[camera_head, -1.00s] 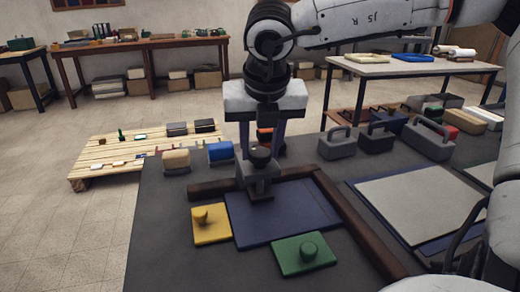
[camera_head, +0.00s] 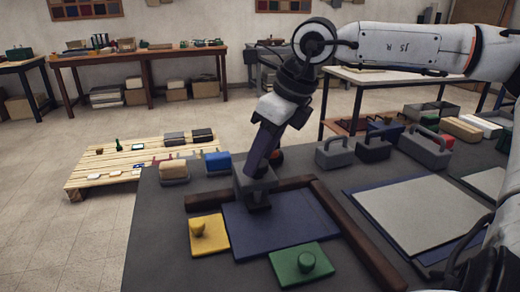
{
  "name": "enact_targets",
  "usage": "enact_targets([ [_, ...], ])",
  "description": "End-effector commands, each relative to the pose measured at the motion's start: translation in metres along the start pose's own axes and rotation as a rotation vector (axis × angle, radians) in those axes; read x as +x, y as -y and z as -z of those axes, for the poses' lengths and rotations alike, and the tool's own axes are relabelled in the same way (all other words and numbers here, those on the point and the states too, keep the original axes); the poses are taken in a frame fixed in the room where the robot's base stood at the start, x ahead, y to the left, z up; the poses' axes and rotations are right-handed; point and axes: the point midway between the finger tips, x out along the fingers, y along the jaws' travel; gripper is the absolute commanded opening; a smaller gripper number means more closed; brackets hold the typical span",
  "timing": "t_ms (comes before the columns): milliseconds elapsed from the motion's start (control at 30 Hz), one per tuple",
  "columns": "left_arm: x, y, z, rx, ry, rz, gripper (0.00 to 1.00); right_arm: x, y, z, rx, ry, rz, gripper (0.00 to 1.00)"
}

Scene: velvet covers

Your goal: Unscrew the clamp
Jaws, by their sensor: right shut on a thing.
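A grey clamp (camera_head: 256,187) stands at the far edge of the dark blue velvet panel (camera_head: 280,228), over the brown wooden frame strip (camera_head: 297,183). Its foot rests on the panel. My right gripper (camera_head: 259,163) comes down on the clamp from above, tilted with its top to the right. Its dark fingers are shut on the clamp's top knob, which they hide. My left gripper is not in view.
Grey handled blocks (camera_head: 335,151) stand behind on the right. A pale board (camera_head: 408,208) lies right of the frame.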

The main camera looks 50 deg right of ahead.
Motion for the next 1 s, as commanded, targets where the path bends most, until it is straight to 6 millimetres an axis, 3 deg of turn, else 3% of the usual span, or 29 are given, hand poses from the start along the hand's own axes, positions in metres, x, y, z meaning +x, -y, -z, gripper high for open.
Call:
enact_targets([
  [533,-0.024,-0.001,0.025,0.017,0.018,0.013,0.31,-0.003,0.005,-0.003,-0.475,-0.002,-0.198,0.15],
  [1000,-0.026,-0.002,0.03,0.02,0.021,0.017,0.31,0.002,0.007,-0.004,-0.89,-0.003,-0.368,0.15],
])
